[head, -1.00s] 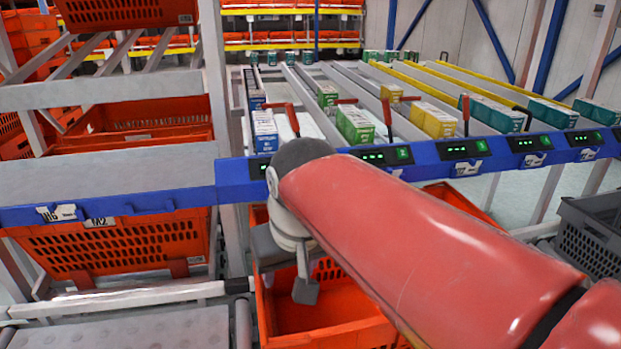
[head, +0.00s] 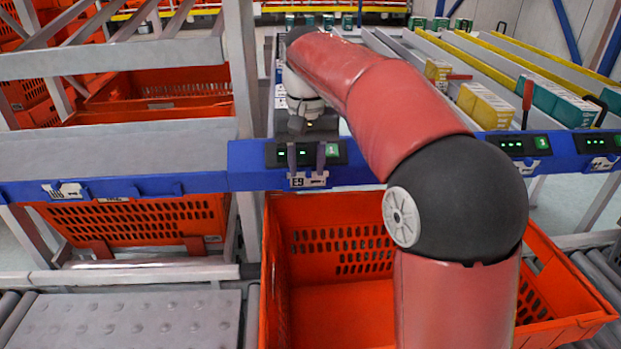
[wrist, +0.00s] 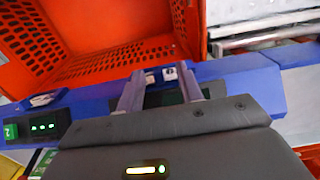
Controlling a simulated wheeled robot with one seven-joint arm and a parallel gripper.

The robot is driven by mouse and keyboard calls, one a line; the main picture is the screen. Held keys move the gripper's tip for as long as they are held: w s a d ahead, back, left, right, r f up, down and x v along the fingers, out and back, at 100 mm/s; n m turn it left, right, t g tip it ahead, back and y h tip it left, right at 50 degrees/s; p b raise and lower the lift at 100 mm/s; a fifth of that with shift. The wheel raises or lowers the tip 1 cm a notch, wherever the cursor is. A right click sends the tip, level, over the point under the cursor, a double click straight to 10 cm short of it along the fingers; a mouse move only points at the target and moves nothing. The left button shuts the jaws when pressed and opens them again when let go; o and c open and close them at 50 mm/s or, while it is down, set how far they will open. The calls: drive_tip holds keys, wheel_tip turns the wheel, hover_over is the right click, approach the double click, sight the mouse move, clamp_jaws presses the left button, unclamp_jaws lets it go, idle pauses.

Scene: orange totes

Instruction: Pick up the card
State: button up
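A small white card marked E9 (head: 310,180) sits on the front of the blue rail (head: 210,168), just below a display with green lights. My gripper (head: 307,160) points down in front of that display, its two fingers apart, with the tips just above or at the card. In the wrist view my gripper (wrist: 160,76) is open, and a small white piece, likely the card (wrist: 170,74), shows between the fingertips. I cannot tell whether the fingers touch the card. Nothing is seen held.
An orange tote (head: 335,290) stands open below the rail. Another orange tote (head: 140,225) is at the left. Yellow cartons (head: 486,104) and teal cartons (head: 562,102) lie in the lanes behind the rail. A second white label (head: 66,190) is on the rail at the left.

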sight(309, 171)
drive_tip(key=f, duration=0.4)
drive_tip(key=shift+w+d+f, duration=0.15)
drive_tip(key=shift+w, duration=0.1)
drive_tip(key=shift+c, duration=0.5)
clamp_jaws()
drive_tip(key=shift+r, duration=0.25)
